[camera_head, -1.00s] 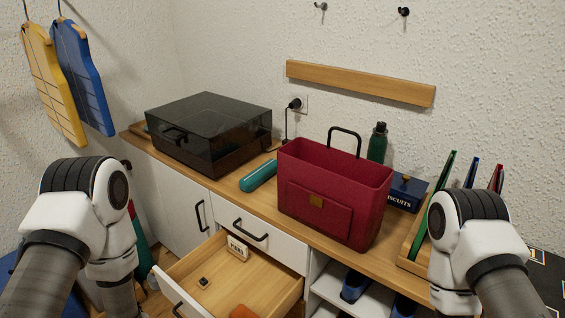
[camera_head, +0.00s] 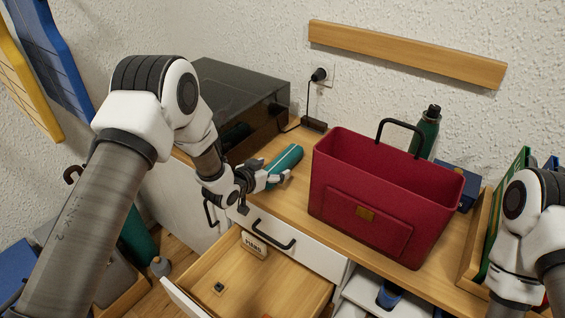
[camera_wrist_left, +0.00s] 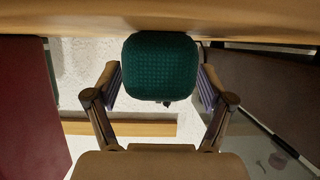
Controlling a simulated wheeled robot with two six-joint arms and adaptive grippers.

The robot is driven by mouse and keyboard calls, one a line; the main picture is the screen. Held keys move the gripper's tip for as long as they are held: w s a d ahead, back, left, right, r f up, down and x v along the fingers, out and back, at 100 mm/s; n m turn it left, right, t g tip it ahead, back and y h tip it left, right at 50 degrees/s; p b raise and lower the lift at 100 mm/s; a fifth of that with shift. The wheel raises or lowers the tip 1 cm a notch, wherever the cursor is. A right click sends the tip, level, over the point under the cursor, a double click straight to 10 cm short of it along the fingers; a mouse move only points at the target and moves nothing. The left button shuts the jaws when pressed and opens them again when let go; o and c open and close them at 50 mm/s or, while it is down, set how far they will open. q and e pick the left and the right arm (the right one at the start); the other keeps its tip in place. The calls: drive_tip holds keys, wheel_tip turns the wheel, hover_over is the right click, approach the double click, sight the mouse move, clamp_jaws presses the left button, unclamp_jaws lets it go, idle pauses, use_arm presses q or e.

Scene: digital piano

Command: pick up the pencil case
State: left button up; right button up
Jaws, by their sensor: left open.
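The teal pencil case (camera_head: 286,158) lies on the wooden counter, between the dark-lidded box and the red bag. My left gripper (camera_head: 279,177) is open at the near end of the case, low over the counter. In the left wrist view the textured end of the case (camera_wrist_left: 160,67) sits between the two spread fingertips, with a small gap on each side. The case's far part is hidden there behind its own end. Of my right arm only links show at the right edge; its gripper is out of view.
The red bag (camera_head: 361,215) stands just right of the case, and the dark box (camera_head: 240,95) to its left. A drawer (camera_head: 268,277) hangs open below. A power adapter (camera_head: 313,124) and a green bottle (camera_head: 428,132) stand towards the wall.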

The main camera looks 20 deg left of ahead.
use_arm(q)
drive_tip(key=shift+w+d+f, duration=0.1)
drive_tip(key=shift+w+f, duration=0.1)
drive_tip(key=shift+w, duration=0.25)
drive_tip(key=shift+s+d+r, duration=0.1)
drive_tip(key=shift+s+r, duration=0.05)
drive_tip(key=c, duration=1.3)
